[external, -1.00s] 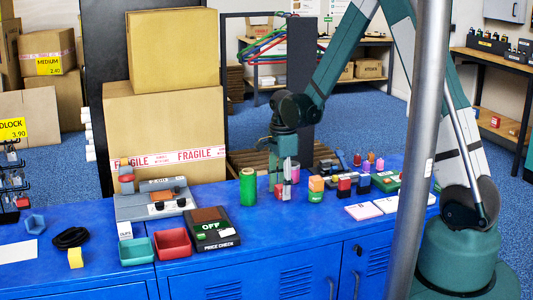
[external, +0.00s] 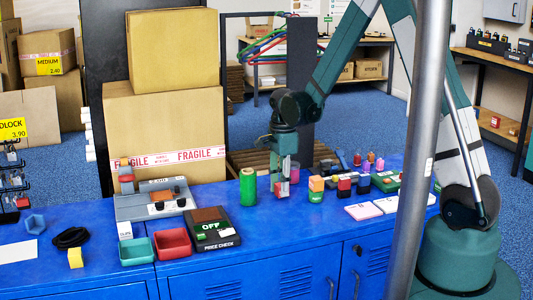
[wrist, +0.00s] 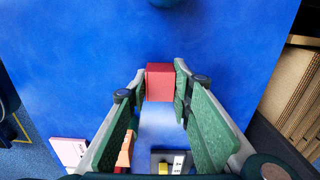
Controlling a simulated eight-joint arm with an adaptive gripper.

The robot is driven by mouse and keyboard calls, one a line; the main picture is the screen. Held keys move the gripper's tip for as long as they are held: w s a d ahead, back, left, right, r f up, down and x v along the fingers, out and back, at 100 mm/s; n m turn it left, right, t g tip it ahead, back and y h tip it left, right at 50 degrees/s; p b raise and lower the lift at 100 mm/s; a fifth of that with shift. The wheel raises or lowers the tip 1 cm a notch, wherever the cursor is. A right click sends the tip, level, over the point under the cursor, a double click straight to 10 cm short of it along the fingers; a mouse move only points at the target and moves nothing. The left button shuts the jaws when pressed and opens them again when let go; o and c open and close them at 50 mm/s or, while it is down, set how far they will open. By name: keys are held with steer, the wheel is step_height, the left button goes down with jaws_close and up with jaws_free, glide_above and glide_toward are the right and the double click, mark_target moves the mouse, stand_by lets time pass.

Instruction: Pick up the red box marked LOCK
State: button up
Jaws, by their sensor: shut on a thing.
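A red box (wrist: 160,80) sits between the fingertips of my gripper (wrist: 159,90) in the wrist view, with a finger against each side. No LOCK marking can be read on it from here. In the external view my gripper (external: 282,186) points down at the blue counter, just right of a green cylinder (external: 248,187). There the fingers hide nearly all of the red box. I cannot tell whether the box is touching the counter or slightly raised.
An orange and green block pair (external: 316,189) and several small coloured blocks stand close to the right. A price-check device (external: 212,229), a red tray (external: 173,243) and a teal tray (external: 137,251) lie to the left. The blue counter (external: 270,225) in front is clear.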

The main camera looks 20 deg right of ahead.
step_height(320, 180, up, 9)
steer(key=shift+r+p, duration=0.2)
steer(key=shift+p, duration=0.9)
